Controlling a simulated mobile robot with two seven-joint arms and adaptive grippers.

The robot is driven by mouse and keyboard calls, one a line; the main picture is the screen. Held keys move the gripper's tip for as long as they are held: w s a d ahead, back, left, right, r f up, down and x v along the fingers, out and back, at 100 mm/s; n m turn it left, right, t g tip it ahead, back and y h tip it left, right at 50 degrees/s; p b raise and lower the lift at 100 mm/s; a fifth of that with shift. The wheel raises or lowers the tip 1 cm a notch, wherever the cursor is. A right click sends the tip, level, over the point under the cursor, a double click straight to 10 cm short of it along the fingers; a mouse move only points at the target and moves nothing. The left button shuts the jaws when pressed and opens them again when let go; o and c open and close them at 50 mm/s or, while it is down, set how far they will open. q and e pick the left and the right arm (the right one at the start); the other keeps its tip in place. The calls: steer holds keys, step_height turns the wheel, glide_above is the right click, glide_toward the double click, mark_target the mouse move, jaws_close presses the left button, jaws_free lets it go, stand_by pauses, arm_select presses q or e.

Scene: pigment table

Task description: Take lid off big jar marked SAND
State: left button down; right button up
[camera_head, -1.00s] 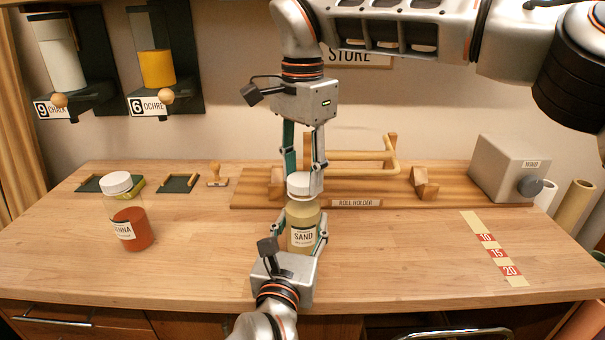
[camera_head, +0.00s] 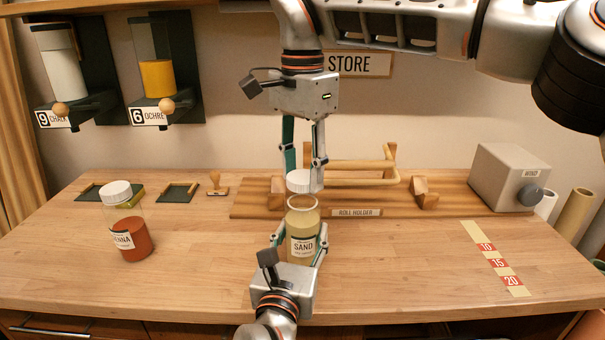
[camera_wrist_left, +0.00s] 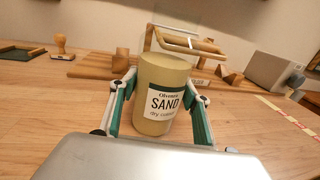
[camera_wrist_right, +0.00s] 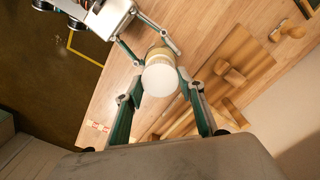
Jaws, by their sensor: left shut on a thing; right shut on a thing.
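The big jar marked SAND (camera_head: 303,228) stands upright on the table, full of yellowish sand, with its label facing me. Its open rim shows in the head view. My left gripper (camera_head: 296,254) is shut around the jar's body from the front; the jar also shows between its fingers in the left wrist view (camera_wrist_left: 160,95). The white lid (camera_head: 301,182) is just above the jar's mouth, with a small gap between them. My right gripper (camera_head: 305,178), pointing down, is shut on the lid. In the right wrist view the lid (camera_wrist_right: 160,80) hides most of the jar.
A SIENNA jar (camera_head: 128,225) with a white lid stands at the left. Behind the SAND jar is a wooden roll holder (camera_head: 355,211). A grey WIND box (camera_head: 508,177) is at the back right.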

mark_target(302, 176)
steer(key=shift+r, duration=1.6)
arm_select(q)
steer(key=c, duration=1)
jaws_free()
